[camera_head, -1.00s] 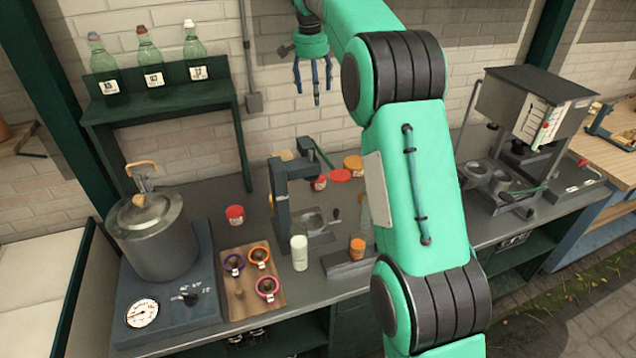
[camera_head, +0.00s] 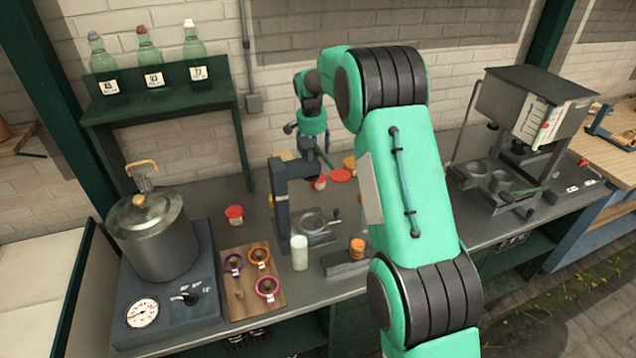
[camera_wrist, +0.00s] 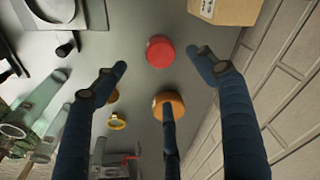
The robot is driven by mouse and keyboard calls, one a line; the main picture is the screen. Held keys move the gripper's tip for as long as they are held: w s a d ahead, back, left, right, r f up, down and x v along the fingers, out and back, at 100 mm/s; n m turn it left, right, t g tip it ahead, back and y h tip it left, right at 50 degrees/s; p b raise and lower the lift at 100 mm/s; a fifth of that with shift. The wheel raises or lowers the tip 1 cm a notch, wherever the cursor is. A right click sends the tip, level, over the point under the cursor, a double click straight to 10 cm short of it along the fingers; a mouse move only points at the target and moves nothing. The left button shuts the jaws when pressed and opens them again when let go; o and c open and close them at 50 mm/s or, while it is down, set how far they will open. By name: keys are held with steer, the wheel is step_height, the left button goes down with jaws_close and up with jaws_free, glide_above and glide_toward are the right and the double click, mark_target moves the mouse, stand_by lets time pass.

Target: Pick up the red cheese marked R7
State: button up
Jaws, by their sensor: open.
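Several red round pieces stand in the head view: one with a pale label (camera_head: 234,215) left of the press, one with a label (camera_head: 319,182) behind the press, and a flat red one (camera_head: 341,174) just right of that. I cannot read R7 on any of them. In the wrist view a red round piece (camera_wrist: 160,51) lies ahead, between and beyond the fingertips of my gripper (camera_wrist: 160,73). The gripper is open and empty, with its fingers spread. In the head view my gripper (camera_head: 314,127) hangs above the back of the counter; its fingertips are partly hidden.
An orange round piece (camera_wrist: 168,105) is partly covered by one finger in the wrist view. A cardboard-coloured box (camera_wrist: 228,8) and the brick wall (camera_wrist: 285,100) are close by. A dark press (camera_head: 283,205) stands in front, and a steel pot (camera_head: 150,240) at left.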

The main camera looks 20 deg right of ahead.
steer(key=shift+w+d+f+b, duration=0.15)
steer(key=shift+f+b, duration=0.15)
steer(key=shift+f, duration=1.1)
steer(key=shift+w+d+f+b, duration=0.15)
steer(key=shift+f+b, duration=0.2)
steer(key=shift+f, duration=1.1)
steer(key=shift+w+d+f+b, duration=0.15)
steer(key=shift+f+b, duration=0.15)
steer(key=shift+f, duration=1.1)
steer(key=shift+w+d+f+b, duration=0.15)
steer(key=shift+f+b, duration=0.2)
steer(key=shift+f, duration=0.5)
steer(key=shift+w+d+f+b, duration=0.1)
steer(key=shift+f+b, duration=0.25)
steer(key=shift+f, duration=0.5)
steer(key=shift+w+d+f+b, duration=0.15)
steer(key=shift+f+b, duration=0.2)
steer(key=shift+f, duration=0.5)
steer(key=c, duration=1.3)
steer(key=shift+r, duration=0.1)
steer(key=shift+r+p, duration=1.45)
steer(key=shift+r, duration=3.5)
